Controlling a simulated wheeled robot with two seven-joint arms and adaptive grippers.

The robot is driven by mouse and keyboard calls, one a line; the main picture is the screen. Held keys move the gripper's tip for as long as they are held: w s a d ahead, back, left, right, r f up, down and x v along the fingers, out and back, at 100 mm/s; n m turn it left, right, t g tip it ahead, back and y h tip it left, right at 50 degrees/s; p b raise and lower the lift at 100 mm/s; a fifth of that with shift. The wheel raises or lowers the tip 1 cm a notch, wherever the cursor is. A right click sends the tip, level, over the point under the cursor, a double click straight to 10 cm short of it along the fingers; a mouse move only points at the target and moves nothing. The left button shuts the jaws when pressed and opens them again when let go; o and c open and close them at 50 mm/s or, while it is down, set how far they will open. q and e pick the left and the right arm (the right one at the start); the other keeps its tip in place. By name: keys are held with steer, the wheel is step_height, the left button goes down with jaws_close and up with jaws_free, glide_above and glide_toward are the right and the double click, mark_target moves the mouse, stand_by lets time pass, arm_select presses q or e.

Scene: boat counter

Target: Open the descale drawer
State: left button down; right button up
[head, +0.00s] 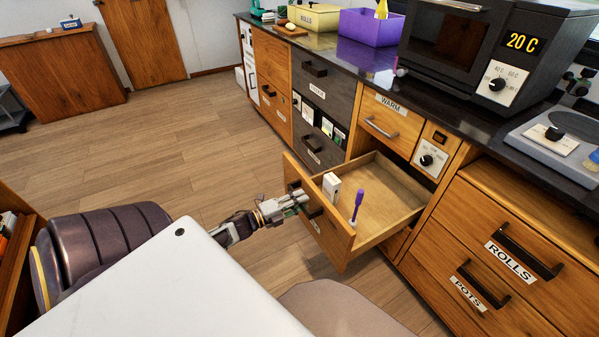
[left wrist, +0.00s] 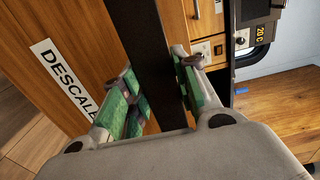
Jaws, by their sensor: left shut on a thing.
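The descale drawer (head: 335,244) stands pulled well out from the counter, below the WARM drawer, in the head view. Its DESCALE label (left wrist: 64,82) shows in the left wrist view. Its dark bar handle (left wrist: 141,38) runs between the green-padded fingers of my left gripper (left wrist: 160,100). In the head view my left gripper (head: 293,203) is at the drawer front, shut on the handle. A purple brush-like item (head: 357,203) and a white box (head: 331,187) stand inside the drawer. My right gripper is out of view.
The WARM drawer (head: 388,122) is shut above the open drawer. ROLLS (head: 515,258) and POTS drawers are shut at right. An oven (head: 480,50) and purple bin (head: 370,27) sit on the counter. Wooden floor is clear at left.

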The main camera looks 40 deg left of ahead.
arm_select(q)
steer(key=c, duration=1.1)
jaws_free()
steer(key=shift+o, duration=0.2)
steer(key=shift+s, duration=0.15)
steer(key=v, duration=1.1)
steer(key=shift+s, duration=0.35)
steer(key=shift+a, duration=0.1)
